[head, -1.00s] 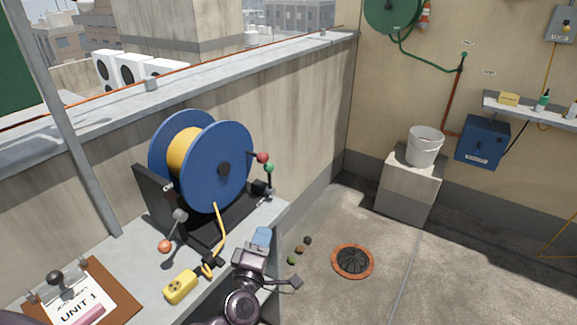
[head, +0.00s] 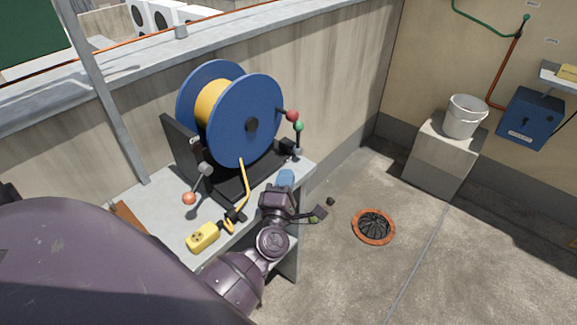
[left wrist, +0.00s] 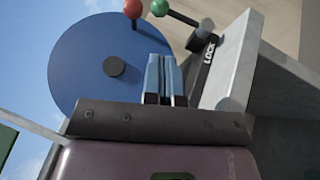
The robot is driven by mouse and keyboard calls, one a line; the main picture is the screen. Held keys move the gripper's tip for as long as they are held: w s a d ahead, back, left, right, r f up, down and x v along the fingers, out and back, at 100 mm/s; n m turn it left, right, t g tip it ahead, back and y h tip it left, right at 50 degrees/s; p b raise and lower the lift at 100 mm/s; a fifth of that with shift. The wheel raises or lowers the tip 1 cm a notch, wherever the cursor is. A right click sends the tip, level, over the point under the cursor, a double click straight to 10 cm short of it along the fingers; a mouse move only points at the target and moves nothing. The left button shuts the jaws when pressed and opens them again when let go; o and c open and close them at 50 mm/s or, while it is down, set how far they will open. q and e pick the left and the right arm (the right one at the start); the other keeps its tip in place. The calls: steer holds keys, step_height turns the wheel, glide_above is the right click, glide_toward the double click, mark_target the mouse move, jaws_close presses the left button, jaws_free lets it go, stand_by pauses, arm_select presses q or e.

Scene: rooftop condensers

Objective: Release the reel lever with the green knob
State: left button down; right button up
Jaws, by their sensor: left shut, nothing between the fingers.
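A big blue reel (head: 262,140) with yellow cable stands on a black stand on the ledge. The reel lever's green knob (head: 298,126) sits at the reel's right side, just below a red knob (head: 292,116). In the left wrist view the green knob (left wrist: 159,7) is at the top edge, beside the red knob (left wrist: 133,8); its rod runs right to a grey hub near a black plate marked LOCK (left wrist: 208,55). My left gripper (head: 286,177) has its blue fingers together, empty, below and apart from the green knob; the fingers show in the wrist view (left wrist: 165,76).
An orange-red knob (head: 189,198) on a grey-ended lever and a yellow socket block (head: 203,237) with cable lie on the near side. The parapet wall (head: 335,85) rises behind. A floor drain (head: 374,227) and a bucket (head: 465,117) are to the right; the floor between is mostly clear.

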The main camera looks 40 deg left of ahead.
mark_target(298, 131)
arm_select(q)
steer(key=x, duration=1.2)
steer(key=shift+w+a+r, duration=0.1)
steer(key=shift+w, duration=0.1)
arm_select(e)
steer(key=shift+a+r, duration=0.1)
steer(key=shift+r, duration=0.1)
arm_select(q)
steer(key=shift+p, duration=0.3)
arm_select(e)
steer(key=shift+r, duration=0.1)
